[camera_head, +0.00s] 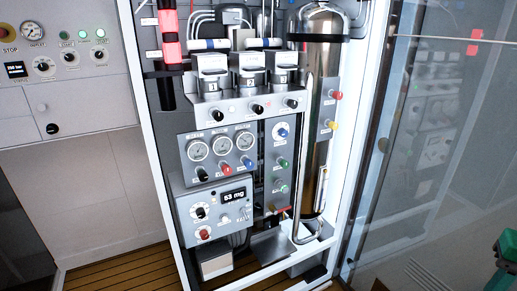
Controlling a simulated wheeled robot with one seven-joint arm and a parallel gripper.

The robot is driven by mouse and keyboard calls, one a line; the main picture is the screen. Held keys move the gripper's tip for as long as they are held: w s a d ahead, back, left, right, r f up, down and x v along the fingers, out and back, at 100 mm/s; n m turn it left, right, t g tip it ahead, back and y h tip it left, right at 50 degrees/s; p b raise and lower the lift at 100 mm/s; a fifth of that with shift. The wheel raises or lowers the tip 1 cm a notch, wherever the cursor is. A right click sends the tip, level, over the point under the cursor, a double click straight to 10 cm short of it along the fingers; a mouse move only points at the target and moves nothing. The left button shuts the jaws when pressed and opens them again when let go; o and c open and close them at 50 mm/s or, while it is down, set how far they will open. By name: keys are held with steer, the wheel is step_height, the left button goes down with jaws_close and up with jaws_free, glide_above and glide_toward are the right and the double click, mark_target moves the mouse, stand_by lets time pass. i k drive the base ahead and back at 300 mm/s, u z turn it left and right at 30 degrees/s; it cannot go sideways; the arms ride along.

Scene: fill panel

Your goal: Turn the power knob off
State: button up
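I cannot read a label that marks the power knob. A grey control box (183,194) with a lit display (234,196) reading about 53 mg stands low in the open cabinet. My gripper is not in view.
Above the box are several round gauges (198,149), coloured knobs and a blue-ringed dial (281,131). A tall metal cylinder (323,80) stands to their right. A glass door (440,130) is at right. A green and black part shows at the lower right edge.

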mark_target(205, 235)
steer(key=u, duration=0.3)
steer(key=k, duration=1.4)
steer(key=z, duration=0.35)
steer(key=i, duration=1)
steer(key=u, duration=0.05)
